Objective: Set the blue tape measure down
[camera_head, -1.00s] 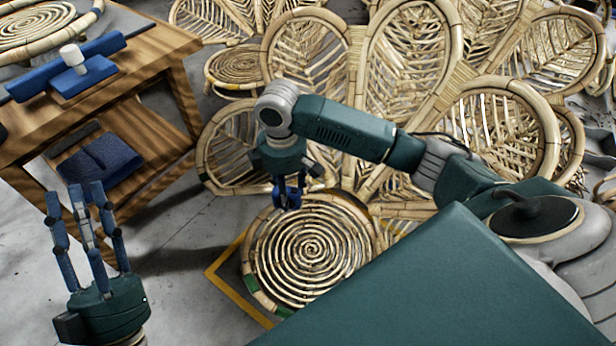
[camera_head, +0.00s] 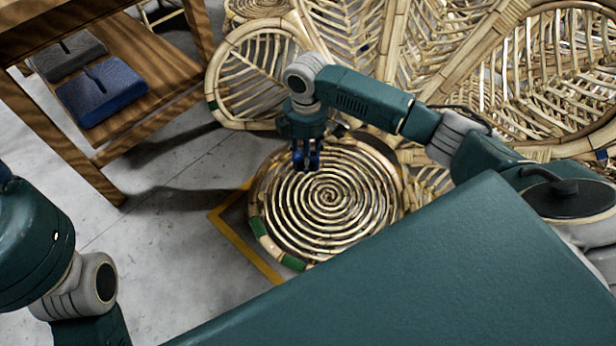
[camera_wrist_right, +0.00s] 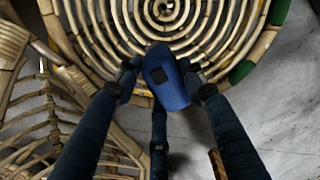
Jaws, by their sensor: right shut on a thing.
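The blue tape measure (camera_wrist_right: 167,80) is between the fingers of my right gripper (camera_wrist_right: 160,85), which is shut on it. In the right wrist view a dark square patch shows on its face, and the spiral rattan seat lies beyond it. In the head view my right gripper (camera_head: 306,160) points down over the back left edge of the round rattan seat (camera_head: 335,200); the tape measure is mostly hidden by the fingers there. I cannot tell its height above the seat. My left arm shows at the left edge of the head view, but its fingers are mostly out of the frame.
A wooden bench (camera_head: 150,100) stands at the upper left, with a blue folded cloth (camera_head: 100,92) and a grey one (camera_head: 68,54) on its lower shelf. Rattan fan-shaped backs (camera_head: 420,60) rise behind the seat. Yellow floor tape (camera_head: 243,246) borders the seat's left; bare floor (camera_head: 175,235) lies further left.

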